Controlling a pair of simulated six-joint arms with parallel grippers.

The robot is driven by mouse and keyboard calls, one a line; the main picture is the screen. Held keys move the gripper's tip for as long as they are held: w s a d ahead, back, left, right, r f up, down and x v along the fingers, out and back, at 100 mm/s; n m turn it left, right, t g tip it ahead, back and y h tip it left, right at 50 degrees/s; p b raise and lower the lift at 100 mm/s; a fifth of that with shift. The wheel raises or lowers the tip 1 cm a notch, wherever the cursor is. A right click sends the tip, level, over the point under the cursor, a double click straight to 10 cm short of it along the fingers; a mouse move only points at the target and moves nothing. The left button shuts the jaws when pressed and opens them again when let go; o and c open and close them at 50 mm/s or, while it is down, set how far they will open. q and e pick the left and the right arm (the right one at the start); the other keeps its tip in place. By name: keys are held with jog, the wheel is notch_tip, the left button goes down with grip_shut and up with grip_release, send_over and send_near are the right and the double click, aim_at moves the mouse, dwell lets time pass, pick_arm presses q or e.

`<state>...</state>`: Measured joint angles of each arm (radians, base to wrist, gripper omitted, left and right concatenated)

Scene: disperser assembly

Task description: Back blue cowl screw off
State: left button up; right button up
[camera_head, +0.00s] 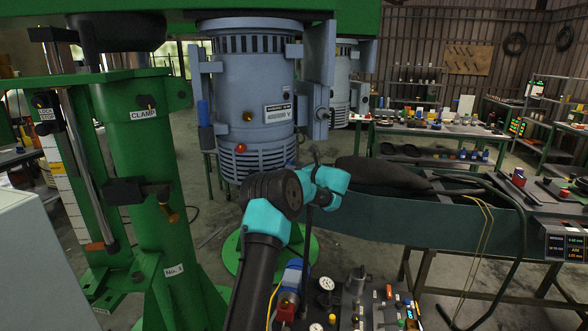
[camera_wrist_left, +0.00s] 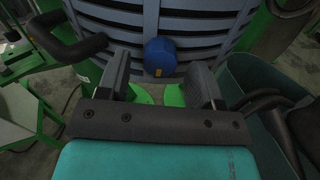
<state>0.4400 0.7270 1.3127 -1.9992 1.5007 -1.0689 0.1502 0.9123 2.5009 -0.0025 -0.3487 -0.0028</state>
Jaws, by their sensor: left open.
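The blue cowl screw (camera_wrist_left: 160,57) is a round knob with a small yellow mark on its lower edge. In the left wrist view it sits on the lower slatted part of the grey-blue cowl (camera_wrist_left: 205,20). My left gripper (camera_wrist_left: 160,78) is open, with a finger on either side of the screw in the picture; neither finger visibly touches it. In the head view the cowl (camera_head: 246,85) hangs from the green frame, and my left arm's wrist is just below and right of it. My right gripper is not in view.
A red knob (camera_head: 240,148) and an amber knob (camera_head: 247,116) are on the cowl's front. The green clamp column (camera_head: 158,180) stands at left. A control panel (camera_head: 365,305) with gauges is below, and a long dark-green trough (camera_head: 430,220) runs right.

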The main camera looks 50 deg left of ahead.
pick_arm(q)
jog(key=shift+s+a, duration=0.1)
jog(key=shift+a, duration=0.3)
jog(key=c, duration=0.9)
